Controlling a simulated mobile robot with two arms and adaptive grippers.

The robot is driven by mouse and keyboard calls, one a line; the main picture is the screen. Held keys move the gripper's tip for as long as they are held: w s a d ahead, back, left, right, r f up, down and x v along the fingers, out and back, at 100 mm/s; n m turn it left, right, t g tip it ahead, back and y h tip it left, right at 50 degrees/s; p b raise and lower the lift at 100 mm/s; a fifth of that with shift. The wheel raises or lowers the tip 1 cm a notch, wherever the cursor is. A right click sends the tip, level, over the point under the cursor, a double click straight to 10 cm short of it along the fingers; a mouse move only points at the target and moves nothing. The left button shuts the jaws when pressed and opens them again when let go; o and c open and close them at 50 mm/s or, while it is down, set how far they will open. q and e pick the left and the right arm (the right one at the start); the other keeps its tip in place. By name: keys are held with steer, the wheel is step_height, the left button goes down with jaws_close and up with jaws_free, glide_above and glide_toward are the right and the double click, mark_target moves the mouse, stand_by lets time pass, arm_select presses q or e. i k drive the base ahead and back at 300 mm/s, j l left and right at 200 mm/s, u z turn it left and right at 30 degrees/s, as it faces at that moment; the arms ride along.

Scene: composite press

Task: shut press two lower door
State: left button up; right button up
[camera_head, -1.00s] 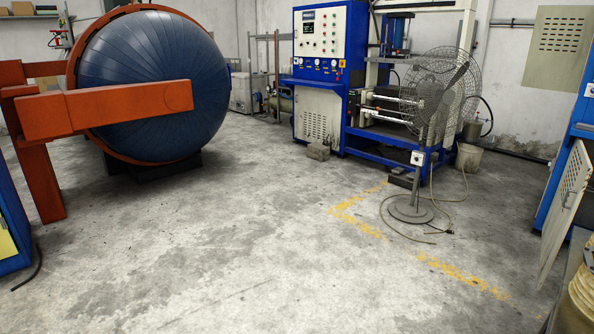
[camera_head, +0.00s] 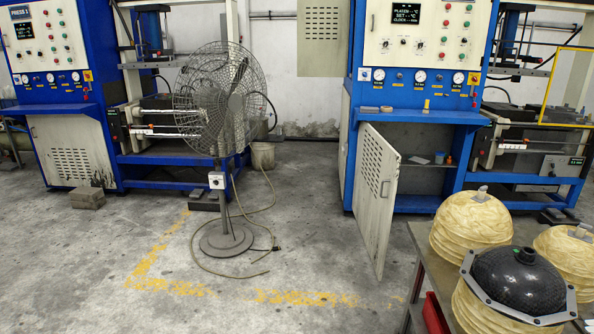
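The right-hand blue press cabinet (camera_head: 419,118) has its lower door (camera_head: 374,198) standing open. The door is white with vent slots and a handle, hinged at the cabinet's left side and swung out toward me. Behind it the lower compartment (camera_head: 432,143) shows a shelf with a few small items. Neither of my grippers is in view.
A pedestal fan (camera_head: 222,110) stands left of the door, its cable on the floor. A table (camera_head: 427,262) with yellowish domes (camera_head: 468,225) and a black dome (camera_head: 520,280) stands at the front right, close to the door. Another press (camera_head: 62,110) stands left. Floor before the door is clear.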

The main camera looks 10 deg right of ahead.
mark_target(377, 165)
steer(key=i+z, duration=0.25)
steer(key=i, duration=0.35)
steer(key=i+z, duration=0.25)
steer(key=i, duration=0.35)
steer(key=i+j+z, duration=0.25)
steer(key=i, duration=0.35)
steer(key=l, duration=0.1)
